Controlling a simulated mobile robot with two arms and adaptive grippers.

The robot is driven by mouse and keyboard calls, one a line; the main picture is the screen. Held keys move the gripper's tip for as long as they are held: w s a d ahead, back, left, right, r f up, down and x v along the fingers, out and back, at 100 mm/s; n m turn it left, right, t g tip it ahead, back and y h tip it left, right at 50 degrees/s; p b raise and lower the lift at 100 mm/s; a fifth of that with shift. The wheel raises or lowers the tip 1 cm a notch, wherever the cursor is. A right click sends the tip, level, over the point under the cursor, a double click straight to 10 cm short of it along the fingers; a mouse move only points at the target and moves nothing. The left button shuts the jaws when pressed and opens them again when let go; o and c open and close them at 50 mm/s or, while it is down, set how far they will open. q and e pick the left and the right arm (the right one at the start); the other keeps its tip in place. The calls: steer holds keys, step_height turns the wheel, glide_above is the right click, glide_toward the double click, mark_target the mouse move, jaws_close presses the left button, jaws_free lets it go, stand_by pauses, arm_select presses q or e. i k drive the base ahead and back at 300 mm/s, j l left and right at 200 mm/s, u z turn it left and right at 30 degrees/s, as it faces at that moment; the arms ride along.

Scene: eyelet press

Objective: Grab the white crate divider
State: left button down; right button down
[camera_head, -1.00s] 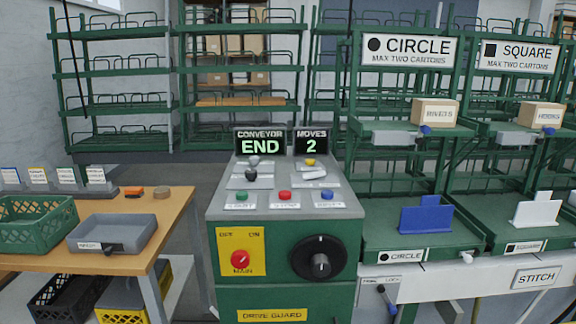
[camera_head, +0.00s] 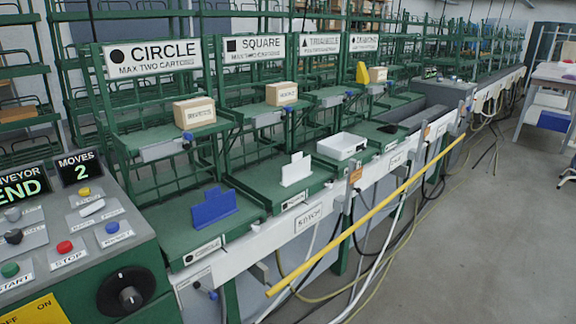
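A white upright divider (camera_head: 297,170) stands on the green tray of the SQUARE station. A similar blue divider (camera_head: 214,207) stands on the tray of the CIRCLE station, to its left and nearer to me. Neither of my grippers shows in the view.
The control panel (camera_head: 75,235) stands at the left front. A white bin (camera_head: 342,146) sits on the tray right of the white divider. Cartons rest on the upper shelves, one over the CIRCLE tray (camera_head: 194,112). A long yellow bar (camera_head: 365,215) runs along the front. Open floor (camera_head: 470,255) lies at the right.

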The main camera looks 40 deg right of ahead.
mark_target(300, 168)
steer(key=z, duration=1.2)
